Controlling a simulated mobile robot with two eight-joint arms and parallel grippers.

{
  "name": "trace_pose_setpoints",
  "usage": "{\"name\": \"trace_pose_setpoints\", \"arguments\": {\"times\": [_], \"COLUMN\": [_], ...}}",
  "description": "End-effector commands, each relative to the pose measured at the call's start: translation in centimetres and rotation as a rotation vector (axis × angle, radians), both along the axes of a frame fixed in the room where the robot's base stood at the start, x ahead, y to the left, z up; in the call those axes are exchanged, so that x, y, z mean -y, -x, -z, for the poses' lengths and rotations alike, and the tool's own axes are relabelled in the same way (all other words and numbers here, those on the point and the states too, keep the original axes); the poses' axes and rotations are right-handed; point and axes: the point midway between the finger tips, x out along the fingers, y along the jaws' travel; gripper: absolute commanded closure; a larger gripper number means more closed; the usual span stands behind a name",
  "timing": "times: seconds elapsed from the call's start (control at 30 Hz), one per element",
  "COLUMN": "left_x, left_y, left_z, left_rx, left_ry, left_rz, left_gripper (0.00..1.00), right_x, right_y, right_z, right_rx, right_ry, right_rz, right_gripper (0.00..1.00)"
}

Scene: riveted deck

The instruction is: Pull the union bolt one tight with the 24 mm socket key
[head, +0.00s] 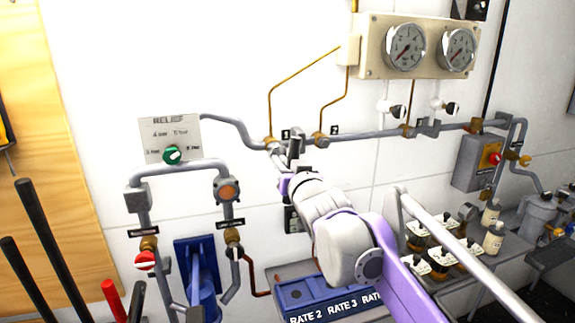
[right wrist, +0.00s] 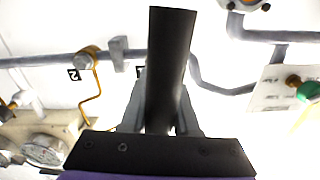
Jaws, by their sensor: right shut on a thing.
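My right gripper (head: 292,180) reaches up to the wall pipe, shut on a dark cylindrical tool, the socket key (head: 296,148). In the right wrist view the key (right wrist: 172,62) stands out as a dark tube between the fingers of the gripper (right wrist: 160,115). Union bolt one (head: 270,143) is the brass fitting by the label 1, just left of the key in the head view. I cannot tell whether the key touches it. Union bolt two (head: 320,138) sits to the right; it also shows in the right wrist view (right wrist: 86,57). My left gripper is out of view.
Two gauges (head: 428,48) hang above on a cream panel, with thin brass lines running down to the pipe. The RELIEF plate (head: 169,138) with a green knob is left. A blue RATE box (head: 325,298) and a shelf of small bottles (head: 495,237) lie below.

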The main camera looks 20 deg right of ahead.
Motion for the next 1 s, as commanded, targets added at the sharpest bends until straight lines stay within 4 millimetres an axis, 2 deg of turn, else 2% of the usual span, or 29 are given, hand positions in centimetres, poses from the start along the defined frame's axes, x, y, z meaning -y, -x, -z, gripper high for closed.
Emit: {"name": "trace_pose_setpoints", "arguments": {"times": [0.17, 0.4, 0.7, 1.0], "left_x": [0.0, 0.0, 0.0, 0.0], "left_y": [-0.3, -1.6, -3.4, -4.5], "left_z": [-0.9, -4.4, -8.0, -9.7], "left_rx": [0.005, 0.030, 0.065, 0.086], "left_ry": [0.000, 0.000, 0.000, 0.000], "left_rz": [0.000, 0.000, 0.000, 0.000], "left_gripper": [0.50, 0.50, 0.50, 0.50], "right_x": [0.0, 0.0, 0.1, 0.1], "right_y": [0.0, -0.1, -0.1, 0.0], "right_z": [-0.3, -0.8, -0.8, -0.4], "right_rx": [0.012, 0.027, 0.040, 0.047], "right_ry": [0.288, 0.613, 0.982, 1.273], "right_rz": [0.000, 0.001, 0.002, 0.001], "right_gripper": [1.00, 1.00, 1.00, 1.00]}}
